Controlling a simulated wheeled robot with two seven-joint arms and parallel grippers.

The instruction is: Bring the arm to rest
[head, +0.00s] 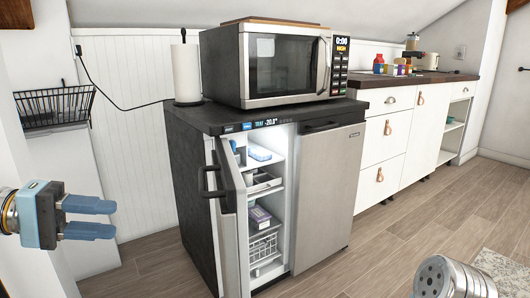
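My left gripper (90,218) is at the left of the head view, its two blue fingers apart with nothing between them. It is clear of the fridge and stands to the left of it. Part of my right arm (452,280) shows at the bottom right edge; its gripper fingers are not in the picture.
A fridge (330,190) stands in the middle with its left door (232,220) partly open toward me, showing lit shelves with boxes and a wire basket. A microwave (280,65) and paper roll (186,72) stand on top. Wooden floor (390,250) is clear at right.

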